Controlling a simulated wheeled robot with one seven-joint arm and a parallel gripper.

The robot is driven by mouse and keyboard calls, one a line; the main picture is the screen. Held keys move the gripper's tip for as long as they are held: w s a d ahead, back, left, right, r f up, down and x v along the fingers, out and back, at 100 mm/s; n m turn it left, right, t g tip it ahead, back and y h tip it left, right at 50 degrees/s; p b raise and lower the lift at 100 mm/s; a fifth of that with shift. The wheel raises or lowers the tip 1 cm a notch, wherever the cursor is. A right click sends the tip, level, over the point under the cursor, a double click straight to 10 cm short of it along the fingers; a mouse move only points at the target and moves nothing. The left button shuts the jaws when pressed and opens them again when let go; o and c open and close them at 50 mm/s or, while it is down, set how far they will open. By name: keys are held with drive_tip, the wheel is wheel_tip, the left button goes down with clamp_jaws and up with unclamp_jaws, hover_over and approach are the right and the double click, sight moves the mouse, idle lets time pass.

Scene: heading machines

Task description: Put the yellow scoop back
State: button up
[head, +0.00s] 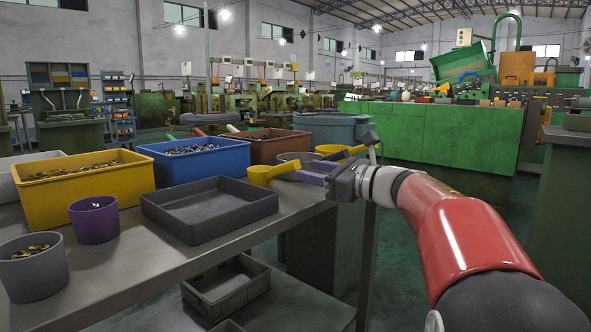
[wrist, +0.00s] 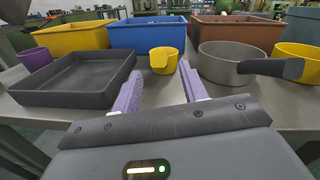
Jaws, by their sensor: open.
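The yellow scoop (head: 261,176) stands upright on the grey table, right of the dark grey tray (head: 210,225). In the wrist view the scoop (wrist: 164,60) is ahead of my gripper, between the line of the two fingers. Its handle points toward the gripper. My gripper (head: 303,177) has purple fingers and is open and empty. In the wrist view the fingers (wrist: 161,82) are spread on either side of the scoop's direction. They appear just short of the scoop; whether they reach the handle I cannot tell.
Behind stand yellow (head: 85,185), blue (head: 195,163) and reddish-brown (head: 268,146) bins. A steel pan (wrist: 218,64) with a dark handle is close right of the scoop, with another yellow container (wrist: 299,66) beyond. A purple cup (head: 93,220) and grey bucket (head: 34,272) stand left.

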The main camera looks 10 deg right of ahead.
drive_tip(key=shift+v, duration=2.35)
drive_tip(key=s+a+f+n+g+h, duration=0.4)
drive_tip(key=s+f+n+h, duration=0.2)
drive_tip(key=s+f+n, duration=0.7)
drive_tip(key=s+a+f+n+g+h, duration=0.4)
drive_tip(key=s+f+n+h, duration=0.2)
drive_tip(key=s+f+n, duration=0.6)
drive_tip(key=s+f, duration=0.2)
drive_tip(key=s, duration=0.2)
drive_tip(key=shift+n, duration=0.4)
drive_tip(key=shift+d, duration=0.1)
